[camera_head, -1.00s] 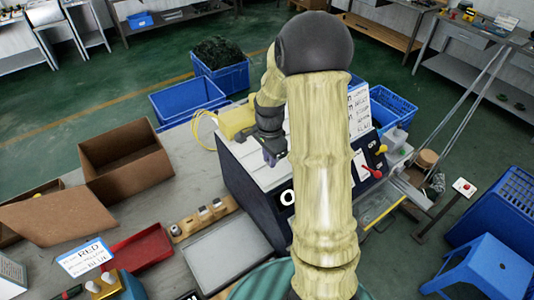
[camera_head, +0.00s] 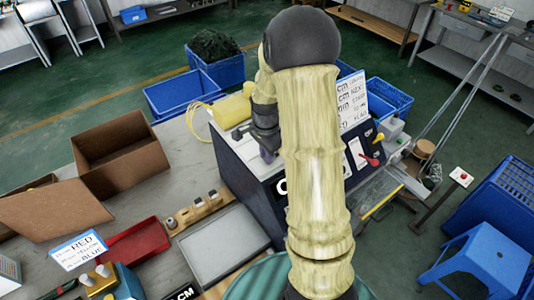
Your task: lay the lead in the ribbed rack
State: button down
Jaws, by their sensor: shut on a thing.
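My gripper (camera_head: 267,146) points down over the left part of the machine with the white top, partly hidden behind my arm. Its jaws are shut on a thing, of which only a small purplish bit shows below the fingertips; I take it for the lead. A thin yellow cable loop (camera_head: 197,118) shows to the left of a yellow block (camera_head: 234,110) behind the gripper; I cannot tell whether it joins what I hold. I cannot clearly make out a ribbed rack. A wooden strip (camera_head: 186,214) with several small pieces in it lies on the bench left of the machine.
The grey bench (camera_head: 193,163) has free room left of the machine (camera_head: 246,190). A grey tray (camera_head: 218,245), a red tray (camera_head: 137,246), a colour label card (camera_head: 78,250) and open cardboard boxes (camera_head: 118,150) stand at left. Blue crates (camera_head: 183,98) stand behind.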

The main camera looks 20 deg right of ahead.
jog(key=c, duration=1.3)
grip_release()
jog(key=shift+w, duration=0.1)
jog(key=shift+o, duration=0.2)
jog(key=shift+a, duration=0.1)
jog(key=shift+r, duration=0.15)
jog(key=shift+d+r, duration=0.2)
jog(key=shift+r, duration=0.05)
notch_tip(320, 180, up, 17)
jog(key=b, duration=0.3)
jog(key=shift+a+f, duration=0.15)
jog(key=shift+a, duration=0.1)
jog(key=s+a+f+n+t, duration=0.2)
jog(key=s+a+f+n, duration=0.7)
jog(key=s+f+n, duration=0.3)
jog(key=s+n, duration=0.2)
jog(key=n, duration=0.1)
jog(key=shift+s+a+f+n+t, duration=0.25)
jog(key=shift+a+f+n+t, duration=0.05)
jog(key=shift+a+n, duration=0.1)
